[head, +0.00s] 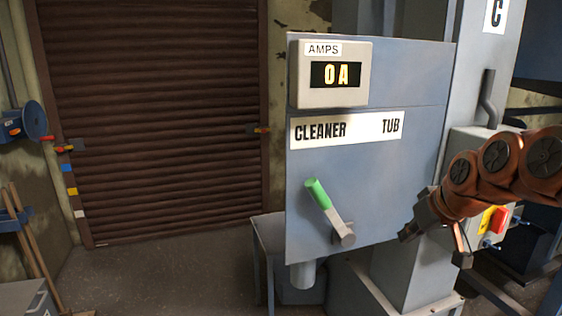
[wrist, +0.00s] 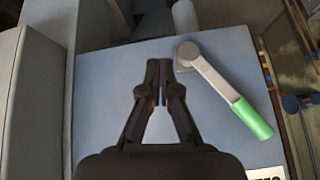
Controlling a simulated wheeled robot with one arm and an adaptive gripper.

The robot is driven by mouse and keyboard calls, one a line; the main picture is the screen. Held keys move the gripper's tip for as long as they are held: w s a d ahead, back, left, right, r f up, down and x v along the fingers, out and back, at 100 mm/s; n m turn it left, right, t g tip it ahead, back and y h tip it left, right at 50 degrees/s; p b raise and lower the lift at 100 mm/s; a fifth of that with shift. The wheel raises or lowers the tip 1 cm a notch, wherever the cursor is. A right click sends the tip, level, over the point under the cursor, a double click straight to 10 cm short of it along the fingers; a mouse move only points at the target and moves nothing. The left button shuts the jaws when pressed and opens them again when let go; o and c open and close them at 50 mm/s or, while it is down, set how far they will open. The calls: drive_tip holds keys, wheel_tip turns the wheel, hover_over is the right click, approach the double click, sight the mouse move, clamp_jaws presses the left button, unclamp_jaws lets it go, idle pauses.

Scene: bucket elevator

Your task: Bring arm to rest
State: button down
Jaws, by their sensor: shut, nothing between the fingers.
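My arm reaches in from the right in the head view, with my gripper (head: 407,236) in front of the lower right of a blue-grey cabinet (head: 425,80). In the wrist view my gripper (wrist: 158,70) is shut and empty, with its fingertips together. A lever with a green handle (head: 317,193) and a grey pivot is on the cabinet front. The handle points up and to the left in the head view. The lever also shows in the wrist view (wrist: 215,75), to the right of my fingers and apart from them.
The cabinet carries an amps display (head: 336,74) reading 0A and a label (head: 346,128) reading "CLEANER TUB". A box with a red and yellow switch (head: 493,220) is behind my arm. A brown roller shutter (head: 150,110) stands at the left. The floor (head: 170,275) before it is clear.

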drive_tip(key=s+a+f+g, duration=0.3)
drive_tip(key=s+a+f, duration=0.3)
drive_tip(key=s+a, duration=0.45)
drive_tip(key=s+f+m+g+h, duration=0.1)
drive_tip(key=s+f, duration=0.3)
drive_tip(key=s, duration=0.6)
drive_tip(key=s+f+g+h+p, duration=0.1)
drive_tip(key=s+f+g, duration=0.3)
drive_tip(key=s, duration=0.7)
drive_tip(key=shift+d+f+m, duration=0.35)
drive_tip(key=shift+m, duration=0.05)
drive_tip(key=shift+s, duration=0.1)
